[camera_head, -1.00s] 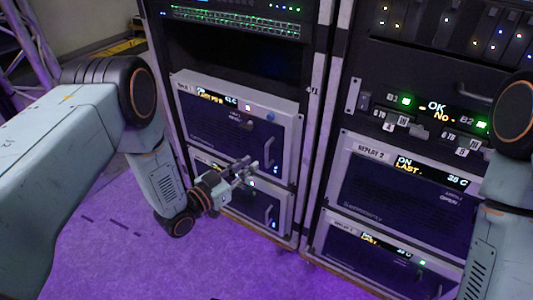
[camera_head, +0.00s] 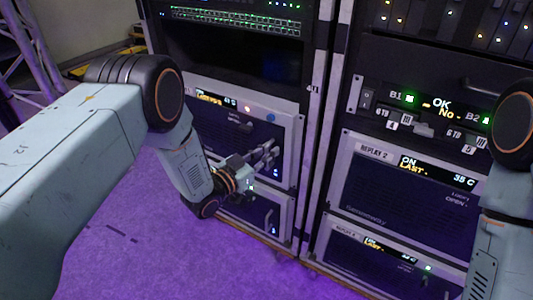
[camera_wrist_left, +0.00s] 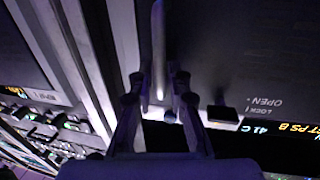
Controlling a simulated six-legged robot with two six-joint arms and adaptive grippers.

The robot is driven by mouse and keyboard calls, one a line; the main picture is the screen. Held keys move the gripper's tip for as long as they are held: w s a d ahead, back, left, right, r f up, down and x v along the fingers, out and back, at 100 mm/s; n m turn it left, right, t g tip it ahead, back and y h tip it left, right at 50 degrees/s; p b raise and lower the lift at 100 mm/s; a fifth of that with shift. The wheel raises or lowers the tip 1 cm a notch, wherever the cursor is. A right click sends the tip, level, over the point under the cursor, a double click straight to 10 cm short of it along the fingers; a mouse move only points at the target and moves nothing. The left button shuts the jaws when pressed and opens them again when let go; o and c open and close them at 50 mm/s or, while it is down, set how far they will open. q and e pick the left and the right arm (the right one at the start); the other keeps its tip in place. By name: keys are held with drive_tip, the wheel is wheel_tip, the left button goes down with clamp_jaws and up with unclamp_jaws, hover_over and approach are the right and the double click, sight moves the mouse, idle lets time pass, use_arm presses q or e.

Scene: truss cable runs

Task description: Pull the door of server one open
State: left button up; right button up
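The upper server in the left rack (camera_head: 225,125) has a dark front with a lit display strip. Its label is too small to read, so I cannot confirm it is server one. Its door looks shut. Its upright handle (camera_wrist_left: 158,45) is a light bar in the left wrist view; in the head view my gripper hides most of it. My left gripper (camera_head: 268,153) is at the right side of this door. In the left wrist view my left gripper (camera_wrist_left: 159,78) is open, its fingers either side of the handle with gaps visible. My right gripper is out of view.
Another server (camera_head: 245,215) with its own handle sits directly below. The right rack holds Replay 2 (camera_head: 400,190) and a panel with lit switches (camera_head: 425,108). A pale rack post (camera_head: 313,130) stands close right of the handle.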

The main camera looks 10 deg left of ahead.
use_arm(q)
drive_tip(key=shift+c, duration=0.4)
clamp_jaws()
